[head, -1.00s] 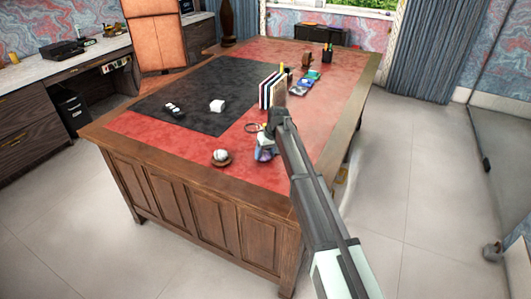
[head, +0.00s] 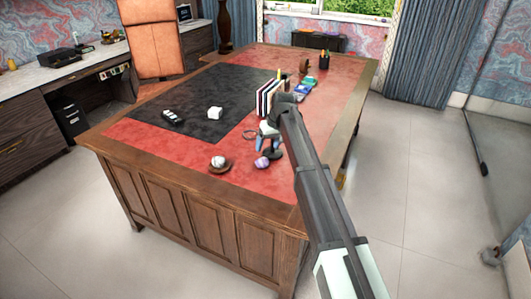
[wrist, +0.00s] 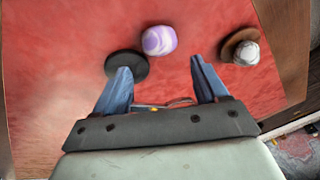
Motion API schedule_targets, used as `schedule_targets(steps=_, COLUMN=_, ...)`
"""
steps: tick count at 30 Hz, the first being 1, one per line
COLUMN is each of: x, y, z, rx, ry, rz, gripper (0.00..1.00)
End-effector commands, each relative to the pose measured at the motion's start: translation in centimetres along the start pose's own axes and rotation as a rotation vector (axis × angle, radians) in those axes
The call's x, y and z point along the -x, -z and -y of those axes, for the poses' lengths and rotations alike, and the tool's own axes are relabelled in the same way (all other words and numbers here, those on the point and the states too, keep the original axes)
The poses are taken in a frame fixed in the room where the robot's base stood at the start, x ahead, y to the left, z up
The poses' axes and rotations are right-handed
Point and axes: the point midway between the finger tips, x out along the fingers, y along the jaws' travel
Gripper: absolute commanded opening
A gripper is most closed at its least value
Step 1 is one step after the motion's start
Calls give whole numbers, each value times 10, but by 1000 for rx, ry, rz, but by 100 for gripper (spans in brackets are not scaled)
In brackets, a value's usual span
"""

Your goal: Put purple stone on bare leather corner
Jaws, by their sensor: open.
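The purple stone (head: 262,162), purple with white bands, rests on the red leather near the desk's front right corner. In the wrist view the purple stone (wrist: 159,41) lies beyond the fingertips, between their lines and apart from both. My gripper (head: 269,146) is open and empty, just behind the stone in the head view; its two blue fingers (wrist: 159,66) are spread. A black disc (wrist: 126,64) lies left of the stone in the wrist view, partly behind the left finger.
A brown dish (head: 224,169) holding a white ball stands left of the stone. A ring (head: 250,135), a white cube (head: 215,113), upright books (head: 266,97) and a pen cup (head: 324,62) are farther back. The wooden desk edge (head: 250,198) runs along the front.

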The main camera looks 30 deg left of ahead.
Motion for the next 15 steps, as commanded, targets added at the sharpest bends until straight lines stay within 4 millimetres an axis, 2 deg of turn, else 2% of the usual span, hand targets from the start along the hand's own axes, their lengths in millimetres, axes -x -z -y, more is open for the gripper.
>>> schedule_targets(steps=3, x=17, y=0, z=0, rx=0, ry=-1, rz=-2, gripper=73)
schedule_targets(steps=6, x=25, y=0, z=0, rx=0, ry=0, rz=-1, gripper=73)
schedule_targets(steps=15, x=33, y=0, z=0, rx=0, ry=0, rz=0, gripper=73)
